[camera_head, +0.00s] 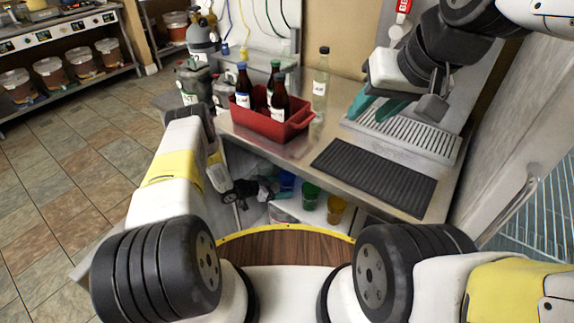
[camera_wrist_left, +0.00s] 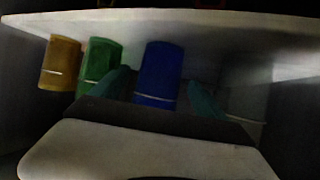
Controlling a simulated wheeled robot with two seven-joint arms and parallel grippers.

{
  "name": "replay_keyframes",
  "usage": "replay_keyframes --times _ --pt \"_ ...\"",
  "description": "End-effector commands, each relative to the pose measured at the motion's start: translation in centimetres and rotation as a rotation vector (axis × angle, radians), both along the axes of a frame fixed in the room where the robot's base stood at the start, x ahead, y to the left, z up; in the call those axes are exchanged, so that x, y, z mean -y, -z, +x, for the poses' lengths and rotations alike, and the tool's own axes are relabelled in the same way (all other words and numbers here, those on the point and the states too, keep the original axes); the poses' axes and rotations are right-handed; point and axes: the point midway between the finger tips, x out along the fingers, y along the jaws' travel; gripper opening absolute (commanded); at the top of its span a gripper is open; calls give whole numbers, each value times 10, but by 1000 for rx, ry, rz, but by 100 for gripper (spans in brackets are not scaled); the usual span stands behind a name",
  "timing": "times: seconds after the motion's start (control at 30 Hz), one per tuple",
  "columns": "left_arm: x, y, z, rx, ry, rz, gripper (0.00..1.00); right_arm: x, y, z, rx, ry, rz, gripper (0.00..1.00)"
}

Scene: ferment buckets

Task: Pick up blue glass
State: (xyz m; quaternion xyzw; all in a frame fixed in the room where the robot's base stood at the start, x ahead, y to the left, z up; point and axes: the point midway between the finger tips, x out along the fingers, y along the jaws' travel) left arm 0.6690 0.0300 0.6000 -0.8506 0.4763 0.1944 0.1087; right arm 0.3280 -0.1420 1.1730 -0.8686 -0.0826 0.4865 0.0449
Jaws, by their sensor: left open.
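The blue glass (camera_head: 286,180) stands on the shelf below the counter in the head view. In the left wrist view the blue glass (camera_wrist_left: 160,73) sits between the two teal fingertips of my left gripper (camera_wrist_left: 161,92), with a gap to each finger. My left gripper (camera_head: 269,187) is open and reaches in from the left beside the blue glass. Its fingers are small and partly in shadow in the head view. My right gripper (camera_head: 378,107) hangs over the counter at the grated drip tray, its teal fingers apart and empty.
A green glass (camera_head: 310,195) and a yellow glass (camera_head: 336,209) stand in a row right of the blue one. A greyish glass (camera_wrist_left: 248,100) shows dimly in the wrist view. Above, a red crate (camera_head: 272,124) of bottles and a clear bottle (camera_head: 320,80) stand on the counter (camera_head: 285,148).

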Motion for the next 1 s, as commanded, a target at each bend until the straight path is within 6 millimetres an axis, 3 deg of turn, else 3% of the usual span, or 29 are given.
replay_keyframes --times 0.2,0.5,0.87,1.0 --pt "23 14 13 2 2 0 84 0 0 0 0 0 0 38" --pt "26 16 15 0 0 0 82 0 0 0 0 0 0 38" --pt "25 16 15 -1 0 1 12 0 0 0 0 0 0 38" --pt "25 15 16 1 0 0 8 0 0 0 0 0 0 38"
